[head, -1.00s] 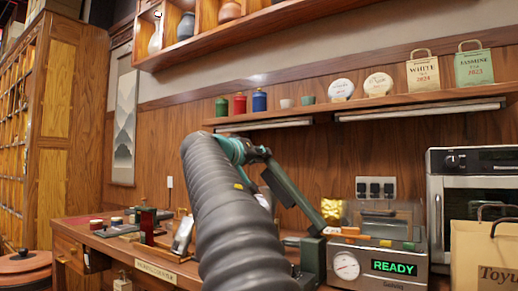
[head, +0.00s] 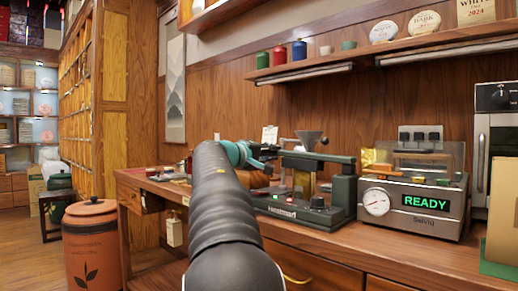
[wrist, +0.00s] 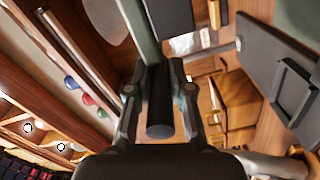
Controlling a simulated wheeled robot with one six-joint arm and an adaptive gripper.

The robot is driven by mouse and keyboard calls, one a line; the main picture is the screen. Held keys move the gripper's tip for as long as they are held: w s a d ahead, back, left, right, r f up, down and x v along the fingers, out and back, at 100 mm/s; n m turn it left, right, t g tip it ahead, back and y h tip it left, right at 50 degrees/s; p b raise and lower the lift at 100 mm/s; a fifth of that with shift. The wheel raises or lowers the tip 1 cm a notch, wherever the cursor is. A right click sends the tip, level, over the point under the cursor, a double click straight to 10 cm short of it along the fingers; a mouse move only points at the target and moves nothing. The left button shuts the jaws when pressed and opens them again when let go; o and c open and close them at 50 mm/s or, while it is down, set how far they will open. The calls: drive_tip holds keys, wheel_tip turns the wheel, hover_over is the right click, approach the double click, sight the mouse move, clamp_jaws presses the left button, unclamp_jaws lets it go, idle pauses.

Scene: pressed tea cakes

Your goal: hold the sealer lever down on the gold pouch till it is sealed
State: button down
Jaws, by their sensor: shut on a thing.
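The sealer (head: 290,211) is a dark unit with a green post on the worktop. Its green lever (head: 312,156) runs almost level above the base, with a gap visible between. My gripper (wrist: 160,108) is shut on the lever's black round handle (wrist: 160,122), which shows between the fingers in the wrist view. In the head view my own arm hides part of the sealer's left side. A shiny gold thing (head: 370,158) is behind the lever post, at the READY machine.
The steel machine reading READY (head: 420,208) stands right of the sealer, with an oven (head: 496,135) beyond it. A green and tan bag (head: 502,215) is at the right edge. A shelf (head: 330,75) with tins hangs above. A terracotta bin (head: 92,245) stands on the floor left.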

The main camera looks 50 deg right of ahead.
drive_tip(key=shift+f, duration=0.8)
drive_tip(key=shift+f+b, duration=0.2)
drive_tip(key=shift+b, duration=0.1)
drive_tip(key=c, duration=1.1)
unclamp_jaws()
drive_tip(key=shift+o, duration=0.2)
drive_tip(key=shift+r, duration=0.1)
drive_tip(key=shift+s+r, duration=0.1)
drive_tip(key=shift+r, duration=0.05)
drive_tip(key=shift+a, duration=0.15)
drive_tip(key=w+a, duration=0.1)
drive_tip(key=a, duration=1)
drive_tip(key=shift+w+a, duration=0.15)
drive_tip(key=shift+a, duration=0.2)
